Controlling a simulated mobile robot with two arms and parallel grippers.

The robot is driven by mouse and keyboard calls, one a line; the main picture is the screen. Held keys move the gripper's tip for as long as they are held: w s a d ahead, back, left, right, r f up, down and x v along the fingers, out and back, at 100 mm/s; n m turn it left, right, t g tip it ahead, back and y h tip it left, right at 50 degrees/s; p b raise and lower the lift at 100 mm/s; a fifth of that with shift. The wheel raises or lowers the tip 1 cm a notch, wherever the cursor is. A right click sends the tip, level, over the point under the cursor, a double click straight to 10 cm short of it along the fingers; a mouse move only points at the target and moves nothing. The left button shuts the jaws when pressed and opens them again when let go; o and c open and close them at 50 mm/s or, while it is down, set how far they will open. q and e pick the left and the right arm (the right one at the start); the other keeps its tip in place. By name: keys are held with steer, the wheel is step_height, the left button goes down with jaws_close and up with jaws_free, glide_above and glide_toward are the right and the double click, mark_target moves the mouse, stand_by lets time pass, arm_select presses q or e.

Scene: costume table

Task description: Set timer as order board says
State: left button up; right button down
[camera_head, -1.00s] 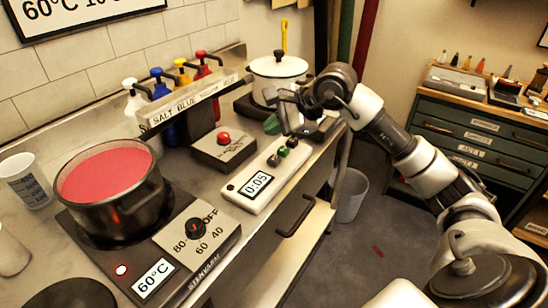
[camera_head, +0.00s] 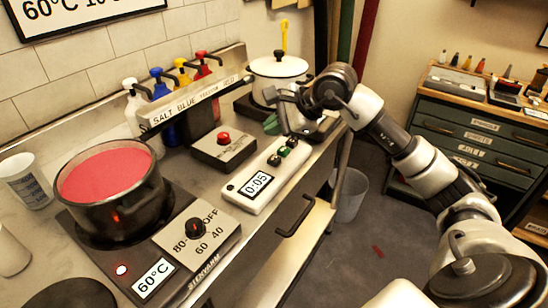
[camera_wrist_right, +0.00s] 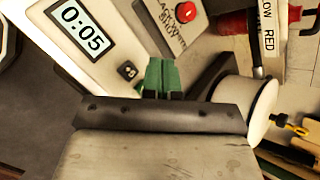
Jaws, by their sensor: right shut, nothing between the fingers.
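The timer (camera_head: 254,187) is a long white box at the counter's front edge. Its display reads 0:05 and shows again in the right wrist view (camera_wrist_right: 82,28). A row of small dark and green buttons (camera_head: 283,151) lies at its far end. The order board (camera_head: 90,12) on the wall is cut off; "60°C 10" can be partly read. My right gripper (camera_wrist_right: 161,76) is shut and empty, its green fingertips together near the timer's button end in the wrist view. In the head view its hand is above and beyond the buttons. My left gripper is out of view.
A dark pot of red liquid (camera_head: 105,178) stands on a hot plate whose display reads 60°C. A box with a red button (camera_head: 223,147) sits behind the timer. A white lidded pot (camera_head: 278,75) stands farther back. Colored pump bottles line the wall.

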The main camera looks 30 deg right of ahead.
steer(key=shift+r+m+p, duration=0.25)
steer(key=shift+m+p, duration=0.15)
steer(key=shift+p, duration=0.1)
step_height(320, 180, up, 3)
steer(key=m+p, duration=2.4)
steer(key=m, duration=1.1)
steer(key=shift+r, duration=0.15)
